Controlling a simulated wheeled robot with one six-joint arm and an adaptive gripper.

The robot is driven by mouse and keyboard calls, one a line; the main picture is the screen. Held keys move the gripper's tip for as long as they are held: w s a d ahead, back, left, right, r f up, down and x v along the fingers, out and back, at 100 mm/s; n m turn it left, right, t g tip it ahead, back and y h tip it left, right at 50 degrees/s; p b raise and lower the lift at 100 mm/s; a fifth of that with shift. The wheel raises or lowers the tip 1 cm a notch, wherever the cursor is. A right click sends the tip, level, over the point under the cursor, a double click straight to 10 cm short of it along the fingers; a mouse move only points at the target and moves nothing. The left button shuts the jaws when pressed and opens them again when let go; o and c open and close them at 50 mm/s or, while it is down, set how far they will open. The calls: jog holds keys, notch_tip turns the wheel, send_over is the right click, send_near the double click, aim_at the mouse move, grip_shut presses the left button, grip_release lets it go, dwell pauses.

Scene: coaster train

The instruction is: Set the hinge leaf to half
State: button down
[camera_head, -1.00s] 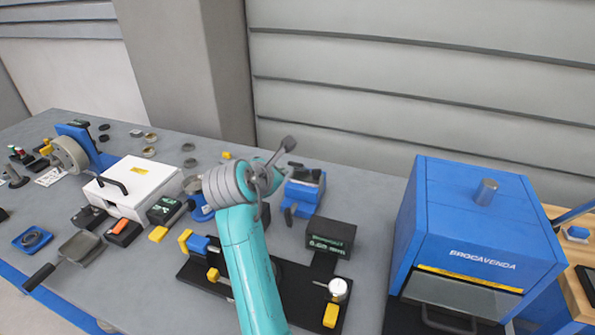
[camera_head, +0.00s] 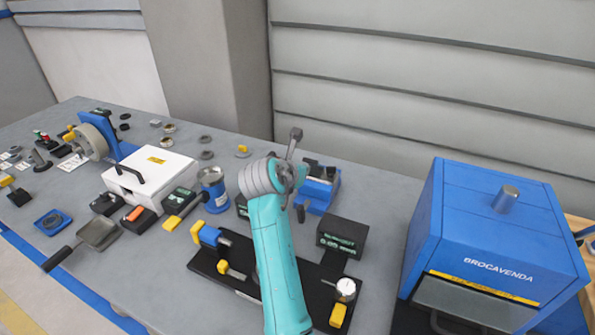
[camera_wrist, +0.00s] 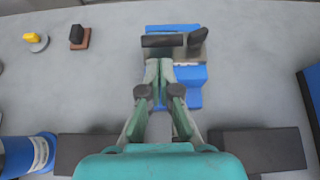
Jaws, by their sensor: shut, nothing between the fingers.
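A small blue fixture (camera_wrist: 181,90) with a metal block, a dark bar (camera_wrist: 162,41) and a dark upright piece (camera_wrist: 198,38) lies ahead in the wrist view. It also shows behind my arm in the head view (camera_head: 319,192). I cannot tell for sure which part is the hinge leaf or how far it is turned. My gripper (camera_wrist: 159,66) is shut and empty. Its fingertips overlap the fixture's near side in the picture, just short of the dark bar. Contact cannot be told. The fingers hide part of the blue base.
A black display box (camera_head: 342,236) stands right of my arm, and a black plate (camera_head: 210,262) with a dial gauge (camera_head: 345,290) lies in front. A large blue oven (camera_head: 500,225) is at the right. A white box (camera_head: 150,183) and a blue can (camera_head: 213,188) stand left.

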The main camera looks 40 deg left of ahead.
aim_at(309, 161)
jog(key=shift+x, duration=1.45)
jog(key=shift+w+a+r, duration=0.1)
jog(key=shift+w+r, duration=0.15)
jog(key=shift+r, duration=0.25)
jog(key=shift+w+r, duration=0.25)
jog(key=shift+r, duration=0.2)
